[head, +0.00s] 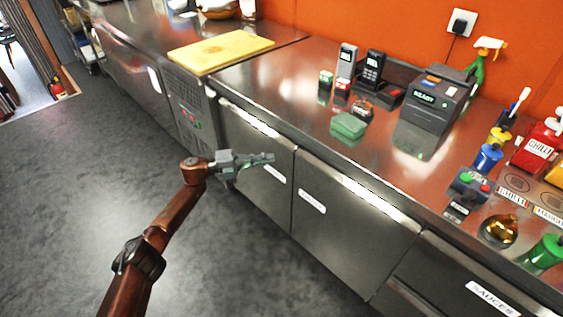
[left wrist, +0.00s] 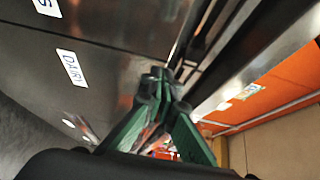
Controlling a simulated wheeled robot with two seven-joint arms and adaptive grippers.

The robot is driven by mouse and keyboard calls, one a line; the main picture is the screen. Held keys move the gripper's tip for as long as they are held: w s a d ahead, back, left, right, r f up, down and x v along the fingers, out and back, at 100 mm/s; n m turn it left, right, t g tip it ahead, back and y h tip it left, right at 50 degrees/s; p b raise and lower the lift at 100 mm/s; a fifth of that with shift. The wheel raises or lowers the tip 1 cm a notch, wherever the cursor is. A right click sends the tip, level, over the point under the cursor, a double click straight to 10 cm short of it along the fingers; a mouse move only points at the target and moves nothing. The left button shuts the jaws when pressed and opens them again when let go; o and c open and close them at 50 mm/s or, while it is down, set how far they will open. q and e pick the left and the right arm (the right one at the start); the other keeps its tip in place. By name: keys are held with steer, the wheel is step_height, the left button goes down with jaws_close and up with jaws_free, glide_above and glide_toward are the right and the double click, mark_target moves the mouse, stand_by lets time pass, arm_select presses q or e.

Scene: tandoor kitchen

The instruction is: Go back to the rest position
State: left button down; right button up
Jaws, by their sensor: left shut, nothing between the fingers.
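My left gripper (head: 268,158) is shut and empty. In the head view it is held out in front of the steel counter's cabinet doors, below the counter's front edge, with its arm coming in from the lower left. In the left wrist view its green fingers (left wrist: 160,85) meet at the tips, with a labelled cabinet front (left wrist: 105,45) behind them. My right gripper does not show in either view.
The steel counter (head: 290,95) runs along the orange wall. On it stand a yellow cutting board (head: 220,52), a green block (head: 348,125), handsets (head: 372,68), a dark machine (head: 432,105) and several bottles. The grey floor (head: 75,190) at left is clear.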

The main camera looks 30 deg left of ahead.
arm_select(q)
steer(key=shift+s+a+r+b, duration=0.1)
steer(key=shift+a+b, duration=0.05)
steer(key=shift+a, duration=0.75)
steer(key=shift+a+r+b, duration=0.1)
steer(key=shift+a+b, duration=0.05)
steer(key=shift+a, duration=0.75)
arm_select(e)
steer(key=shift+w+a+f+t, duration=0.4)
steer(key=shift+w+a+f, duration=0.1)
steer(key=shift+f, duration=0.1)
